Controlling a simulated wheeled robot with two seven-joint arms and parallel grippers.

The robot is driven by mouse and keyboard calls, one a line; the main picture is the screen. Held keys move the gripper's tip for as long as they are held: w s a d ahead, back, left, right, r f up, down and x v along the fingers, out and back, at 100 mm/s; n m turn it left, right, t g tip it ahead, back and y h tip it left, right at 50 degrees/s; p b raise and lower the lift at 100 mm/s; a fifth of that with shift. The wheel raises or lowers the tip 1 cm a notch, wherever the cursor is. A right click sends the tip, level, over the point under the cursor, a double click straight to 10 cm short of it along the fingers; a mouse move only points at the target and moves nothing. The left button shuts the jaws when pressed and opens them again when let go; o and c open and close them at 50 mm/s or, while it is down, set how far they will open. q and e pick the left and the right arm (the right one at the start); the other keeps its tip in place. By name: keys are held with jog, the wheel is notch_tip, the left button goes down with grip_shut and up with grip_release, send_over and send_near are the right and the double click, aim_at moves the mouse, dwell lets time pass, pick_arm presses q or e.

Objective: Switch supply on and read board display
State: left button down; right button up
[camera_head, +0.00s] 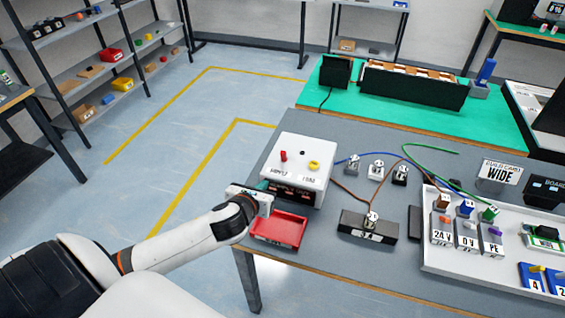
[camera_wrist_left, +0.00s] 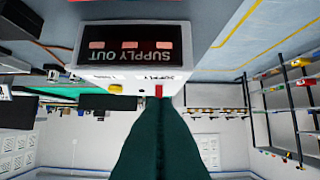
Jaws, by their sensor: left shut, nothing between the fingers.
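The white supply box (camera_head: 318,183) stands on the grey table with a red switch (camera_head: 283,155) and a yellow knob (camera_head: 315,165) on top. Its dark front panel (camera_head: 290,192) reads SUPPLY OUT upside down in the left wrist view (camera_wrist_left: 130,44), with several small reddish patches. My left gripper (camera_head: 264,187) is at the box's left front side, shut and empty. In the wrist view its dark green fingers (camera_wrist_left: 158,108) line up with the red switch (camera_wrist_left: 158,90); contact cannot be told. The black board display (camera_head: 546,190) is at the right edge, its reading not legible. My right gripper is out of view.
A red tray (camera_head: 278,229) lies just in front of the supply box. Wired connectors (camera_head: 376,169), a dark block (camera_head: 368,228) and a white board with labelled terminals (camera_head: 455,262) fill the table to the right.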

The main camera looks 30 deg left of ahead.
pick_arm(q)
jog(key=shift+w, duration=0.1)
dwell(0.3)
jog(key=p, duration=0.1)
send_near(283, 158)
jog(key=f, duration=0.1)
jog(key=w+f, duration=0.1)
jog(key=f, duration=0.1)
jog(key=shift+a+f, duration=0.15)
jog(key=shift+f, duration=0.15)
jog(key=shift+w+a+r+p, duration=0.15)
jog(key=shift+w+p, duration=0.1)
jog(key=shift+w, duration=0.4)
jog(key=shift+w+a+r+p, duration=0.2)
jog(key=shift+w, duration=0.5)
jog(key=shift+w+a+r+p, duration=0.15)
jog(key=shift+w+p, duration=0.1)
jog(key=shift+w, duration=0.4)
